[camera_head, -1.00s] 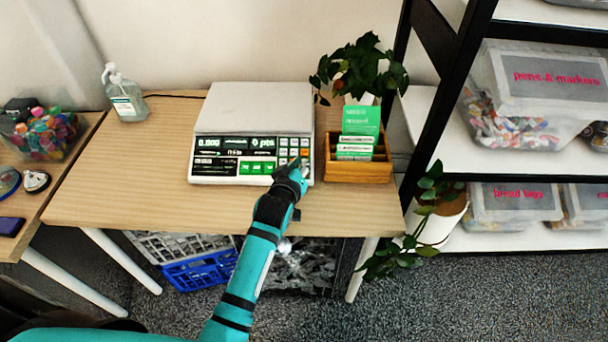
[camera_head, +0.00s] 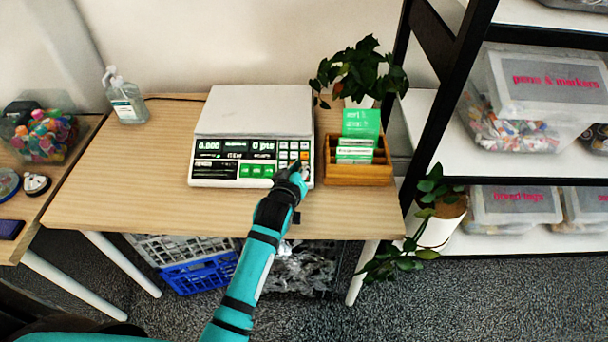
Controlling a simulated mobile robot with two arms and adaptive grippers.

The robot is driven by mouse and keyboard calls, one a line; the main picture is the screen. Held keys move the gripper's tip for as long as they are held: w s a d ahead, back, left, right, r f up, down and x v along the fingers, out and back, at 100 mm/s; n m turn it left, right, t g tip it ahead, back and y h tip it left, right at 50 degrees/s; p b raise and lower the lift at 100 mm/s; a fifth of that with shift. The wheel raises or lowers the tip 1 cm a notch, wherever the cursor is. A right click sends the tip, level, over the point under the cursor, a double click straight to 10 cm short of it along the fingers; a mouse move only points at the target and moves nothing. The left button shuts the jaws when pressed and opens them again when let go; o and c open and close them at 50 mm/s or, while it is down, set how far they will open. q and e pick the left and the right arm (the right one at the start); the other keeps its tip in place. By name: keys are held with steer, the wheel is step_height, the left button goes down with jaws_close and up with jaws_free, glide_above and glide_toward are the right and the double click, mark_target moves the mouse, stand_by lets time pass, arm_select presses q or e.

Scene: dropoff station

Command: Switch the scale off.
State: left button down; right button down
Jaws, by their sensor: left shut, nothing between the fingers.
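The scale (camera_head: 253,112) stands on the wooden table, with a pale flat pan and a dark front panel. Its display (camera_head: 235,147) is lit and shows digits and "0 pts". Green keys, and white and orange keys, sit at the right of the panel. My left gripper (camera_head: 299,168) is shut and empty, with its tips at the lower right keys of the panel. I cannot tell whether the tips touch a key, and the hand hides part of that corner. My right gripper is not in view.
A wooden box (camera_head: 359,172) with green cards stands close to the right of the gripper, with a potted plant (camera_head: 361,75) behind it. A sanitizer bottle (camera_head: 126,101) stands at the back left. The table (camera_head: 130,190) is clear left of the scale.

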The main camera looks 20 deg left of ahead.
arm_select(q)
steer(key=shift+f, duration=0.15)
steer(key=shift+w+f, duration=0.2)
steer(key=shift+f, duration=0.05)
stand_by(0.4)
steer(key=shift+w+a+f, duration=0.1)
steer(key=shift+w+f, duration=0.05)
steer(key=shift+f, duration=0.25)
stand_by(0.5)
steer(key=shift+r, duration=0.1)
steer(key=shift+s+r+p, duration=0.35)
steer(key=shift+r+p, duration=0.3)
steer(key=shift+p, duration=0.2)
